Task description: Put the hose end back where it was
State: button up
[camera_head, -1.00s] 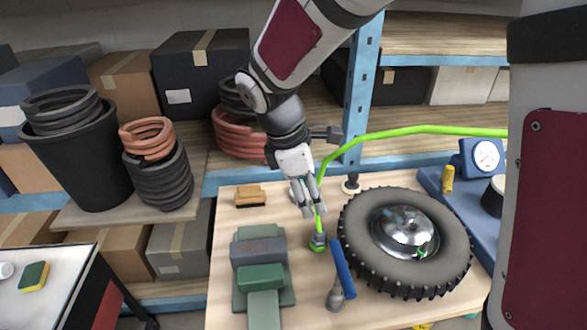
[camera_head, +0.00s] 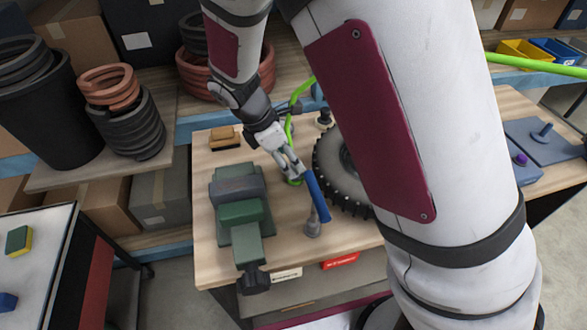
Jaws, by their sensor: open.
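The bright green hose (camera_head: 298,95) rises from the workbench top (camera_head: 207,245) beside the tyre and bends right behind my arm. It shows again at the right (camera_head: 540,64). Its lower end (camera_head: 294,182), with a green ring, is at the bench top, mostly hidden by my gripper. My gripper (camera_head: 299,170) points down just over that end, its fingers open. I cannot tell whether the fingers touch the hose.
A black tyre (camera_head: 328,165) lies right of my gripper, mostly hidden by my arm. A green vise (camera_head: 240,210) is mounted at the left. Shelves with boxes and coiled hoses stand behind.

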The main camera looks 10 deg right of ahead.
jog(key=shift+s+p+x, duration=0.15)
jog(key=shift+p+x, duration=0.1)
jog(key=shift+x, duration=1)
jog(key=shift+s+p+x, duration=0.1)
jog(key=shift+p+x, duration=0.15)
jog(key=shift+x, duration=1)
grip_shut()
jog(key=shift+r, duration=0.1)
